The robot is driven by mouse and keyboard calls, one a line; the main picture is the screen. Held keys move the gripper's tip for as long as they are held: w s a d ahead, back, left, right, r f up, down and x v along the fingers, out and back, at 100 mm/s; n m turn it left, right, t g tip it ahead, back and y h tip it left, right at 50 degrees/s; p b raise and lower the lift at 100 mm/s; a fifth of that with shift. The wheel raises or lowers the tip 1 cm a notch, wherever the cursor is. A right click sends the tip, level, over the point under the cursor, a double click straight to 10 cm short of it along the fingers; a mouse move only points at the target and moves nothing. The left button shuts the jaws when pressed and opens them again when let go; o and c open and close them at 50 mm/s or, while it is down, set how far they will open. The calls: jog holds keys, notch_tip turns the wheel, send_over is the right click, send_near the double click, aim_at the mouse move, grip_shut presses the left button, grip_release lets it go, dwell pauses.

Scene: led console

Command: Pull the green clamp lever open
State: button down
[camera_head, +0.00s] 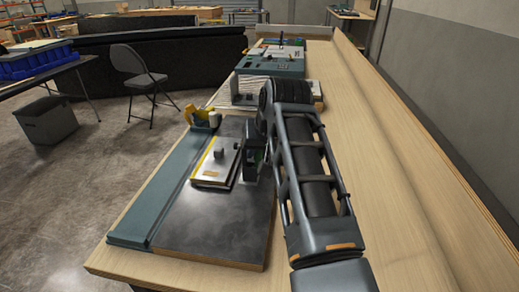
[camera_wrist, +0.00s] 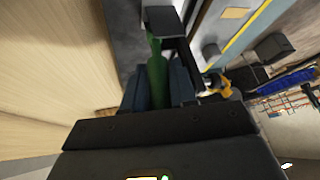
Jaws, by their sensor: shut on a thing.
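The green clamp lever (camera_wrist: 156,66) shows in the wrist view as a narrow green bar between the two dark fingers of my gripper (camera_wrist: 157,82). My gripper is shut on it. The lever's far end runs up beside a dark block (camera_wrist: 163,20), and its near end is hidden by the gripper body. In the head view, my arm and gripper (camera_head: 254,148) reach over the right edge of the dark metal plate (camera_head: 215,222). There the lever is mostly hidden, so its angle is hard to tell.
A small silver plate with a yellow strip (camera_head: 206,167) and knob lies left of my gripper. A yellow part (camera_head: 200,117) stands behind it. A teal rail (camera_head: 160,203) borders the dark plate. A teal console (camera_head: 270,68) sits farther back. The bench's right side is clear.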

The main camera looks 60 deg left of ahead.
jog(key=c, duration=1)
grip_release()
jog(key=shift+s+a, duration=0.1)
